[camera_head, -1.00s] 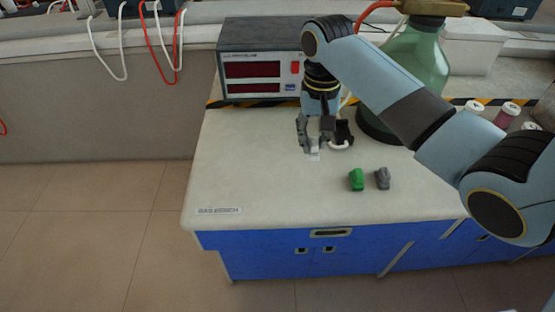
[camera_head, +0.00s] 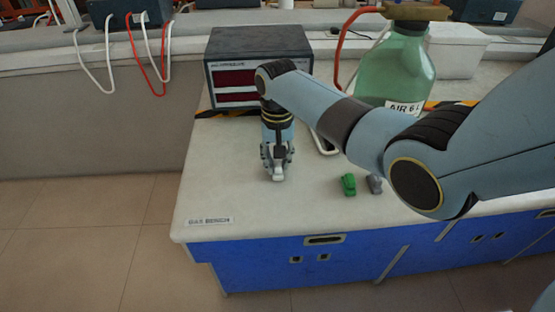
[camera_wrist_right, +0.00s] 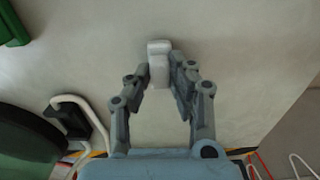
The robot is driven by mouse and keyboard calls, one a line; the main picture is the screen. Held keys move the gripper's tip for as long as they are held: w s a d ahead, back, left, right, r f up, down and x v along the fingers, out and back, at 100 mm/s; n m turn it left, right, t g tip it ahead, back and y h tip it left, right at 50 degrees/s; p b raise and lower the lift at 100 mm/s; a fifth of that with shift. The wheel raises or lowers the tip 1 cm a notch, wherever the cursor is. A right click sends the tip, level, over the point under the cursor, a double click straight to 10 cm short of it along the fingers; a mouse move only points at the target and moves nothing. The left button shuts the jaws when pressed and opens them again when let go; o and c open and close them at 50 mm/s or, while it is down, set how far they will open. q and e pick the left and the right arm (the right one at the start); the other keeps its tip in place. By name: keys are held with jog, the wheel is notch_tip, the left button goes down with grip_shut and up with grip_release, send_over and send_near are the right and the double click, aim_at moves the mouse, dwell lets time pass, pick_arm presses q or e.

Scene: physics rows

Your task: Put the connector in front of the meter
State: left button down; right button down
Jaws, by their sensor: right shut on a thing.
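The white connector (camera_wrist_right: 159,62) is between the fingertips of my right gripper (camera_wrist_right: 160,80) in the right wrist view. In the head view the connector (camera_head: 278,174) shows just below my right gripper (camera_head: 277,165), which is shut on it. I cannot tell whether the connector touches the bench top. The meter (camera_head: 235,88), a dark box with red displays, stands behind the gripper at the back left of the bench. My right arm hides part of the meter's front. My left gripper is not in view.
A green block (camera_head: 348,184) and a grey block (camera_head: 375,184) lie to the right on the bench (camera_head: 215,185). A green bottle (camera_head: 398,70) stands at the back right. The bench top left of the gripper is clear.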

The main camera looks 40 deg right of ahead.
aim_at(278, 163)
jog(key=c, duration=1.4)
grip_release()
jog(key=shift+f, duration=0.15)
jog(key=shift+o, duration=1.1)
pick_arm(q)
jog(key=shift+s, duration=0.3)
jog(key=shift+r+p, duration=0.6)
jog(key=shift+p, duration=0.05)
pick_arm(e)
notch_tip(278, 163, up, 12)
jog(key=shift+r, duration=0.2)
